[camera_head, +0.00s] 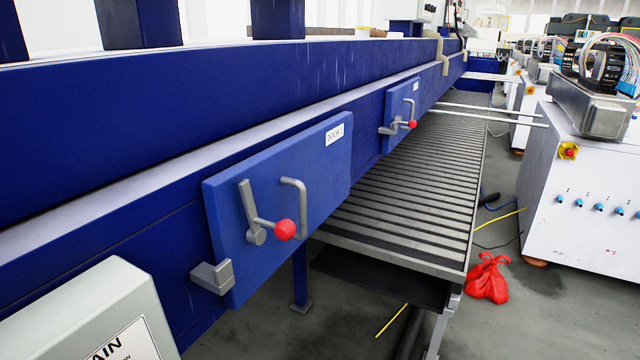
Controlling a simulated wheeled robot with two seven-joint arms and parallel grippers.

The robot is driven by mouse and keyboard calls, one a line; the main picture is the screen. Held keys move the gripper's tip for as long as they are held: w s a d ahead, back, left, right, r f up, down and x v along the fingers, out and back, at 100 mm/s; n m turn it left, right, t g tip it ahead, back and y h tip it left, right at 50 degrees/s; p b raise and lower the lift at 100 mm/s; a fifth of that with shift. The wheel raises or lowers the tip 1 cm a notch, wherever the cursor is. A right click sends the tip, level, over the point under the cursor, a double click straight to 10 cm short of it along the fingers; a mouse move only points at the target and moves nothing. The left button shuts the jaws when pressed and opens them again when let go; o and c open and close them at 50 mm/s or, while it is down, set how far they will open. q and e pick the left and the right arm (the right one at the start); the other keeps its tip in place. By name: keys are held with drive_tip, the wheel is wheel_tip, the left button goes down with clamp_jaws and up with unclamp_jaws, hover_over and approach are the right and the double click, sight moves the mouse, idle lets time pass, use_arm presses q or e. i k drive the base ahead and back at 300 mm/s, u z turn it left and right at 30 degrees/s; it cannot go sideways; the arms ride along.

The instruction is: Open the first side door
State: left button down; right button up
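The nearer blue side door (310,205) is on the side of the long blue gantry beam. Its label (335,133) appears to read DOOR 1 or 2; I cannot tell which. It carries a grey latch lever with a red knob (284,229) and a curved grey pull handle (299,205). A grey bracket (212,277) sits at its lower left edge. The door looks flat against the beam. A second blue door (402,112) with a similar red-knobbed latch (411,124) is farther along. Neither of my grippers shows in this view.
A grey box (100,300) with a partly cut-off label stands at the lower left. A slatted roller bed (410,200) runs below and right of the doors. A red bag (487,280) lies on the floor. White cabinets (570,240) line the right, with grey floor between.

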sight(301, 179)
drive_tip(key=k, duration=0.3)
drive_tip(key=z, duration=0.85)
drive_tip(key=i, duration=0.95)
drive_tip(key=u, duration=0.6)
